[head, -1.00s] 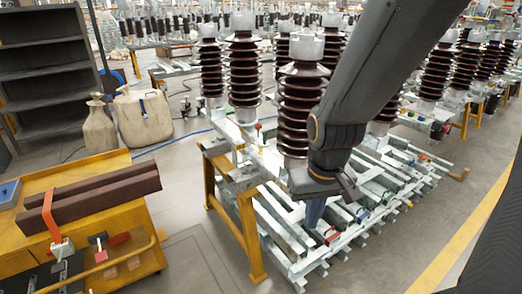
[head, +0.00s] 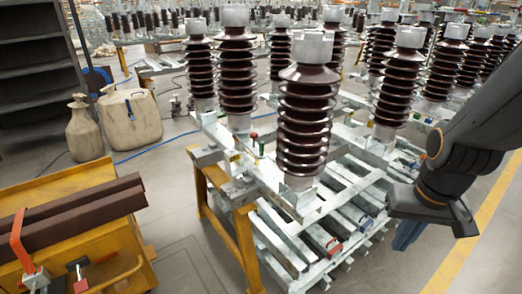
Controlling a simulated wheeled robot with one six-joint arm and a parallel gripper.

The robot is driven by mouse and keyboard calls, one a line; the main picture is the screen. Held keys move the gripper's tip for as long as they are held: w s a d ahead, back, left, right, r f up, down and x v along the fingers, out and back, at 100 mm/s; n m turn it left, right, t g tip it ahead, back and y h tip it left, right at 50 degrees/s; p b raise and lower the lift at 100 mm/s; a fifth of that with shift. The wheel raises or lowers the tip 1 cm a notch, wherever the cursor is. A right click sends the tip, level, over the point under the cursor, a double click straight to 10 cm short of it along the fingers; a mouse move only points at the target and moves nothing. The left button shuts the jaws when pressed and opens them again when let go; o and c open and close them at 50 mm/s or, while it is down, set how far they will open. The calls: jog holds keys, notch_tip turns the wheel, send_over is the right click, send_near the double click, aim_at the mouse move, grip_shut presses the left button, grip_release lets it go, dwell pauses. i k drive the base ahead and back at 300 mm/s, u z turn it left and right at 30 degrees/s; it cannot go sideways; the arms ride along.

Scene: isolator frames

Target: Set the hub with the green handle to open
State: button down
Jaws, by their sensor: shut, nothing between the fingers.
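My gripper (head: 407,236) hangs at the right, over the floor beside the metal frame (head: 247,182), with its blue-grey fingers pointing down. It is shut and holds nothing. Another small red handle (head: 254,137) stands at the frame's left end, by the insulators. The handles are too small to tell their positions, and I cannot tell which green part belongs to the hub.
Tall brown ribbed insulators (head: 305,120) stand on the frame and block views behind it. A yellow cart (head: 75,235) with brown beams (head: 80,215) is at the left. Floor is clear between cart and frame.

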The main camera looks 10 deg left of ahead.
aim_at(244, 137)
jog(key=i, duration=0.45)
jog(key=u, duration=0.9)
jog(key=i, duration=0.5)
